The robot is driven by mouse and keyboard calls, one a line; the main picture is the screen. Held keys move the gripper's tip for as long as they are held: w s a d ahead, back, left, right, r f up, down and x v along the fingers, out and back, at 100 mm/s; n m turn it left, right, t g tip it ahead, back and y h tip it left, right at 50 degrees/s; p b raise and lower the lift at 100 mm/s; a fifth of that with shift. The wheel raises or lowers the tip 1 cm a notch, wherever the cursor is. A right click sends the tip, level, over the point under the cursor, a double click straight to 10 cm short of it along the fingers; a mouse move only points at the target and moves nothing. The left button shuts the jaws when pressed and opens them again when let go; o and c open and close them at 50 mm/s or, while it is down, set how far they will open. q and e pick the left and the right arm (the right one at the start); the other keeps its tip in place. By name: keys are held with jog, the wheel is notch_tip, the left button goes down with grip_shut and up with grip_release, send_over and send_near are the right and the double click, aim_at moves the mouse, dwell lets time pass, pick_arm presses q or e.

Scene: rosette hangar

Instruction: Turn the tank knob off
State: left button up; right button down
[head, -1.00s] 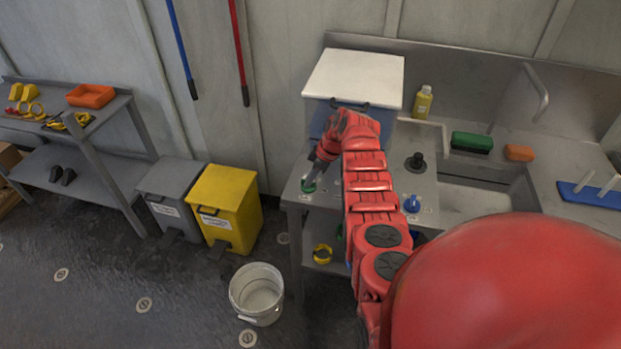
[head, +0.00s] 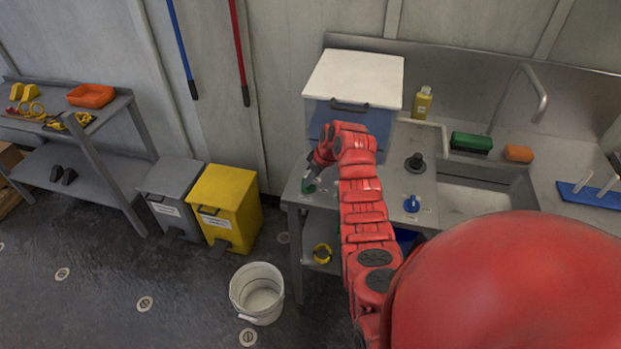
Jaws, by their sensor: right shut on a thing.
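A small green knob (head: 309,188) sits on the left front part of the steel counter (head: 325,200), in front of the white-lidded blue tank (head: 353,80). My right gripper (head: 310,180) reaches down to the green knob from above and is shut on it; its fingers partly cover the knob. A blue knob (head: 411,203) stands on the counter to the right of my right arm. I cannot tell from the picture how far the green knob is turned. My left gripper is not in view.
A black plug-like knob (head: 415,162), a yellow bottle (head: 423,102), a green sponge (head: 471,142) and an orange block (head: 518,153) stand around the sink (head: 480,200). A white bucket (head: 257,293) and a yellow bin (head: 224,205) stand on the floor at left.

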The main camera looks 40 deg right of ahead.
jog(key=m+h, duration=0.1)
jog(key=m, duration=0.1)
jog(key=m+b, duration=0.1)
jog(key=m, duration=0.1)
jog(key=shift+a+f+m+h, duration=0.2)
jog(key=shift+m+h, duration=0.1)
jog(key=shift+h, duration=0.1)
jog(key=m+h+b, duration=0.1)
jog(key=m+b, duration=0.1)
jog(key=shift+m, duration=0.4)
jog(key=m+h+b, duration=0.1)
jog(key=m+b, duration=0.1)
jog(key=m+h+b, duration=0.1)
jog(key=m+b, duration=0.2)
jog(key=shift+w+a+g, duration=0.1)
jog(key=shift+a+g, duration=0.05)
jog(key=shift+g, duration=0.25)
jog(key=shift+r+m+b, duration=0.2)
jog(key=shift+m+b, duration=0.7)
jog(key=c, duration=0.8)
grip_release()
jog(key=shift+c, duration=0.2)
jog(key=shift+r+g, duration=0.1)
jog(key=shift+g, duration=0.2)
